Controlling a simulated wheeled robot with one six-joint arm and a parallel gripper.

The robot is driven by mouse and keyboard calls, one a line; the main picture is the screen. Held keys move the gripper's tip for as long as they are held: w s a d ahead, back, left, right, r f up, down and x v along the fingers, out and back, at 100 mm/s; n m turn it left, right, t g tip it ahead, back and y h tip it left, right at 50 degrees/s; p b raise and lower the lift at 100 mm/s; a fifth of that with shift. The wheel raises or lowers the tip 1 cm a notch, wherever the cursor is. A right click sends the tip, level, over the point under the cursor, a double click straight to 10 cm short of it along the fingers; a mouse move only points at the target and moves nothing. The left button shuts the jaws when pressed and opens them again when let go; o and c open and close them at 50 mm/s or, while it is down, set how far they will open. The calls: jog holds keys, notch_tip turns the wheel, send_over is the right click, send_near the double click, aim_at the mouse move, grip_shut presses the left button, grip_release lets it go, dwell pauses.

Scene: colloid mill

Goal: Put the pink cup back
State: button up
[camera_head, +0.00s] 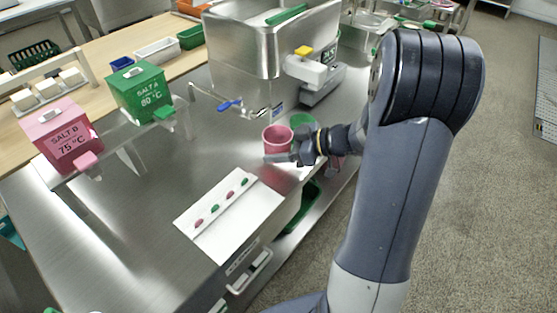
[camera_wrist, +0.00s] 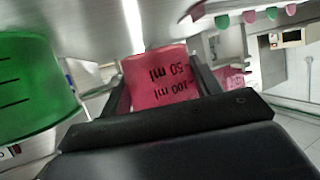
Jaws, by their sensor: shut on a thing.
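The pink cup (camera_head: 277,138) is at the right part of the steel table in the head view. In the wrist view the pink cup (camera_wrist: 158,75) sits between both fingers, its "50 ml" and "100 ml" marks upside down. My gripper (camera_head: 285,157) is shut on it from the right; the wrist view also shows the gripper (camera_wrist: 160,88). I cannot tell whether the cup's base touches the surface below. A green cup (camera_head: 302,121) stands just behind it, and it also shows large at the left of the wrist view (camera_wrist: 35,85).
A steel tank (camera_head: 255,60) with a blue-handled tap (camera_head: 230,105) stands behind the cups. A white board (camera_head: 228,215) with pink and green pieces lies in front. Salt dispensers, green (camera_head: 140,90) and pink (camera_head: 66,135), stand at left. The middle of the table is clear.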

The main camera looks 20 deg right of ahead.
jog(key=shift+f+b, duration=0.4)
jog(key=shift+f, duration=1.45)
jog(key=shift+f, duration=0.2)
jog(key=o, duration=1)
jog(key=shift+r, duration=0.2)
jog(key=shift+s+d+r, duration=0.1)
jog(key=shift+d+r, duration=0.05)
jog(key=shift+d, duration=0.05)
jog(key=p+v, duration=0.1)
jog(key=v, duration=1)
jog(key=shift+s+d+p, duration=0.15)
jog(key=shift+d+p, duration=0.05)
jog(key=shift+p, duration=0.15)
